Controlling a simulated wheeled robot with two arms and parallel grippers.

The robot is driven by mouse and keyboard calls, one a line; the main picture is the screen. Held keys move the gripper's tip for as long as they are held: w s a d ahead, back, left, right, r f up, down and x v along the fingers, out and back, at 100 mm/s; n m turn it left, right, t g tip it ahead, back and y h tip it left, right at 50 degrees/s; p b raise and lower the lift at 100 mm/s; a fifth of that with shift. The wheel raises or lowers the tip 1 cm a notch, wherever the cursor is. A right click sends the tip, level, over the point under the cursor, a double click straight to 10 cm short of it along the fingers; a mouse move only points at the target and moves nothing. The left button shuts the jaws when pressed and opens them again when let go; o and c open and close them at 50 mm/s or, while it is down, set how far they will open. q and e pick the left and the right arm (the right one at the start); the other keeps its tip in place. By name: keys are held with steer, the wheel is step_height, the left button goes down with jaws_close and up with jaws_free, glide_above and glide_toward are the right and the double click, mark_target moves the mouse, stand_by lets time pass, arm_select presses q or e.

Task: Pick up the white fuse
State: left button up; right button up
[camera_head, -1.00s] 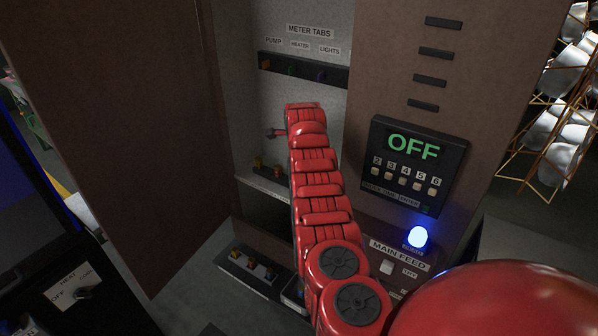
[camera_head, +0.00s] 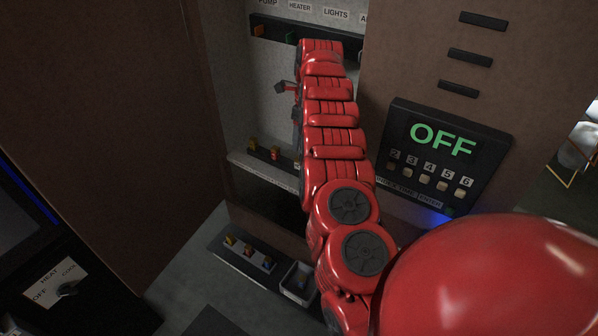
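I cannot make out a white fuse for certain. A row of small coloured pieces, a yellow one (camera_head: 252,145) and a red one (camera_head: 275,154) among them, stands on a ledge (camera_head: 262,170) inside the open cabinet. The row runs behind my red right arm, which hides its right end. My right arm reaches up into the cabinet from the lower right. A small part of my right gripper (camera_head: 287,88) shows left of the arm's far end, in front of the grey back panel and above the ledge. Its fingertips are mostly hidden. My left gripper is out of view.
A lower black strip (camera_head: 247,258) holds orange, yellow and blue pieces. A small tray (camera_head: 298,284) sits beside it. A black bar with coloured tabs (camera_head: 275,32) is above. The panel reading OFF (camera_head: 441,150) is right of my arm. A brown door (camera_head: 120,130) bounds the left.

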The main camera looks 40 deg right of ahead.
mark_target(299, 159)
step_height(299, 159, down, 4)
steer(key=shift+w+a+r+b, duration=0.1)
steer(key=shift+a+b, duration=0.05)
steer(key=shift+b, duration=0.15)
step_height(299, 159, down, 5)
steer(key=shift+w+r+b, duration=0.15)
steer(key=shift+r+b, duration=0.05)
steer(key=shift+b, duration=0.6)
steer(key=shift+w+a+f, duration=0.1)
steer(key=shift+f, duration=0.15)
steer(key=shift+r, duration=0.1)
jaws_close()
